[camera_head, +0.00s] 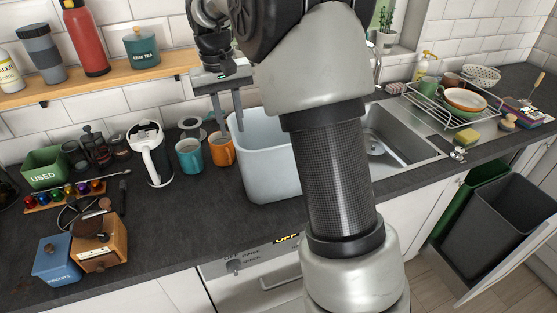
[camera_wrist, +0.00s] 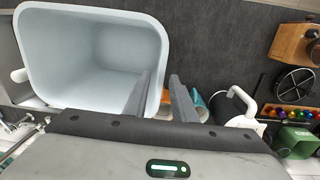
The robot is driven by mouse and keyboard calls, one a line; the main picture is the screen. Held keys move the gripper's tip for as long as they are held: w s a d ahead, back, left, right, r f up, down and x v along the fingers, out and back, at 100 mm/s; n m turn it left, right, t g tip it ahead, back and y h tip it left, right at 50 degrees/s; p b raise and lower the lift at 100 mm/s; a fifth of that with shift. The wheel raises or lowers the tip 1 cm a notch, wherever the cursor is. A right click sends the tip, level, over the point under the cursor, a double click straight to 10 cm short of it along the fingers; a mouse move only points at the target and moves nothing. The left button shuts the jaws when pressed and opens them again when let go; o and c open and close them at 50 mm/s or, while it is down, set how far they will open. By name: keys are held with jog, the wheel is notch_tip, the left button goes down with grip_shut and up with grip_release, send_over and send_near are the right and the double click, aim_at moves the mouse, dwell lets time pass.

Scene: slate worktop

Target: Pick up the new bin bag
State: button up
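I cannot make out a new bin bag in either view. A pale blue open tub (camera_head: 266,178) stands on the dark worktop, left of the sink. It fills the upper left of the wrist view (camera_wrist: 95,55) and looks empty inside. My gripper (camera_head: 230,126) is above the worktop at the tub's left rim. My arm hides part of the tub and sink.
An orange mug (camera_head: 221,149), a teal mug (camera_head: 189,156) and a white kettle (camera_head: 150,154) stand close left of the tub. A dish rack (camera_head: 452,106) is beyond the sink (camera_head: 402,135). A dark grey bin (camera_head: 492,225) sits in an open cupboard at the right.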

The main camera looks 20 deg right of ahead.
jog(key=f, duration=0.9)
jog(key=shift+w+d+f, duration=0.35)
jog(key=shift+d, duration=0.05)
grip_shut()
dwell(1.0)
